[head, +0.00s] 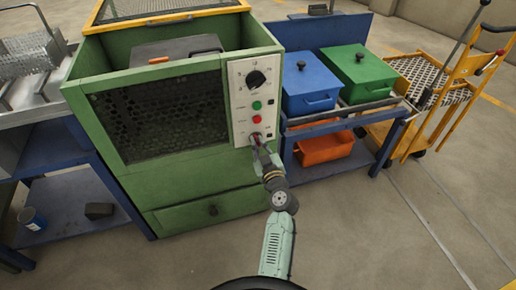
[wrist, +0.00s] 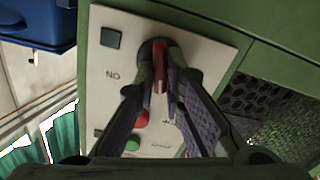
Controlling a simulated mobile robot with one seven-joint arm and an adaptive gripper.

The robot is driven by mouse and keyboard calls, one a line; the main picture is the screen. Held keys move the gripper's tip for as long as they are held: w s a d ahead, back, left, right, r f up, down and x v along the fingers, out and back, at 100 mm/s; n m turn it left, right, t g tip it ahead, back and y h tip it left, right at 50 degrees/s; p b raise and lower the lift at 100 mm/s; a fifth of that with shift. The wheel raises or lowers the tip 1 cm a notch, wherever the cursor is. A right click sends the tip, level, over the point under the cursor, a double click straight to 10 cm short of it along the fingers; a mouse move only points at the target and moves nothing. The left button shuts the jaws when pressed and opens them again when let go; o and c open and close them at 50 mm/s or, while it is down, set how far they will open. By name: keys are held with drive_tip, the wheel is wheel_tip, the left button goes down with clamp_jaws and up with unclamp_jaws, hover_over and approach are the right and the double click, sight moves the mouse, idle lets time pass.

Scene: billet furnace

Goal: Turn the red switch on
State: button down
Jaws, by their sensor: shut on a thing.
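The red switch (wrist: 160,66) is a red lever on the white control panel (wrist: 108,72), seen in the wrist view between my fingertips. My gripper (wrist: 158,78) is shut on it, with one finger on each side. In the head view my gripper (head: 258,143) is at the lower end of the panel (head: 240,97), and the switch is mostly hidden there. The panel is on the right front of the green furnace (head: 175,190). I cannot tell clearly which position the lever is in.
A black dial (head: 256,79), a green button (head: 256,105) and a red button (head: 257,119) are above the switch. A blue bench (head: 375,130) with blue (head: 310,85) and green (head: 358,68) boxes stands right. Open floor lies in front.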

drive_tip(key=m+b, duration=0.2)
drive_tip(key=m, duration=0.4)
drive_tip(key=shift+d, duration=0.15)
drive_tip(key=m, duration=0.6)
drive_tip(key=shift+d+f, duration=0.1)
idle(0.5)
drive_tip(key=c, duration=1.7)
unclamp_jaws()
drive_tip(key=shift+w, duration=0.1)
drive_tip(key=v, duration=0.7)
drive_tip(key=shift+s+d, duration=0.1)
drive_tip(key=shift+s, duration=0.15)
